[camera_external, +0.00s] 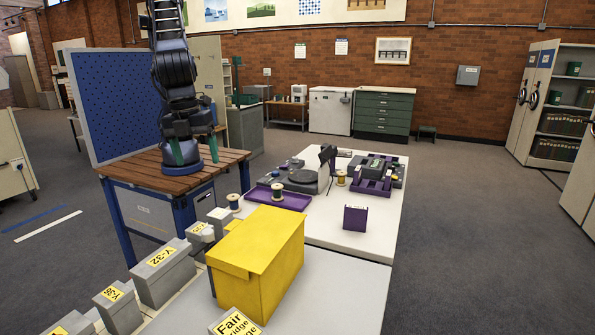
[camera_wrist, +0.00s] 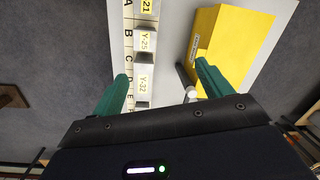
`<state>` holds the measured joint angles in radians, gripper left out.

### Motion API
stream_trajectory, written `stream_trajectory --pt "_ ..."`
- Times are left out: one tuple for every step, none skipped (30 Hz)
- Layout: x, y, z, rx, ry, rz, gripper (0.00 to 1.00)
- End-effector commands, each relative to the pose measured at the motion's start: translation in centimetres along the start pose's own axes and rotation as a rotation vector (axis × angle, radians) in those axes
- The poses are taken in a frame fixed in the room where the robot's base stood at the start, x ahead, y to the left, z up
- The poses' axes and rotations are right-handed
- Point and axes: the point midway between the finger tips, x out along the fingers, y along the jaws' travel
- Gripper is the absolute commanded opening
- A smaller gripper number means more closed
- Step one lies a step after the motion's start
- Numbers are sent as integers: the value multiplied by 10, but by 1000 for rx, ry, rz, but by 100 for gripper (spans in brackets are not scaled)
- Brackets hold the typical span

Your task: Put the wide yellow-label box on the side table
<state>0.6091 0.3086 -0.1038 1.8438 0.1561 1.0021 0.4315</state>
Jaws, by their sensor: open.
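Several grey boxes with yellow labels stand in a row at lower left in the external view. The widest one there (camera_external: 167,285) reads Y-32; it also shows in the wrist view (camera_wrist: 143,93). A smaller grey box (camera_external: 122,314) in front of it seems to read Y-25 and also shows in the wrist view (camera_wrist: 146,57). Which table is the side table is not marked.
A large yellow box (camera_external: 265,250) stands right of the row and could obstruct; it also shows in the wrist view (camera_wrist: 235,45). A blue pegboard (camera_external: 115,105) rises behind the wooden top. Spools, a purple tray (camera_external: 278,200) and a turntable lie on the white table (camera_external: 345,240).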

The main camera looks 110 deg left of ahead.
Motion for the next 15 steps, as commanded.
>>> stream_trajectory --pt "-13 -7 21 -43 12 -8 78" --pt "-19 -11 32 -67 17 -11 78" --pt "-28 -14 47 -99 25 -16 78" --pt "-33 -17 58 -124 29 -18 78" --pt "-38 -19 69 -147 36 -22 78" --pt "-46 -22 84 -180 43 -25 78" --pt "-50 -23 95 -205 49 -28 78" --pt "-55 -24 106 -228 54 -30 78" --pt "-62 -26 122 -261 62 -34 78" --pt "-66 -26 133 -286 68 -38 78" --pt "-70 -27 144 -310 74 -40 78" --pt "-76 -27 159 -342 81 -44 78" --pt "-80 -27 170 -367 88 -48 78" --pt "-84 -27 181 -392 94 -50 78" --pt "-88 -25 195 -423 101 -54 78"
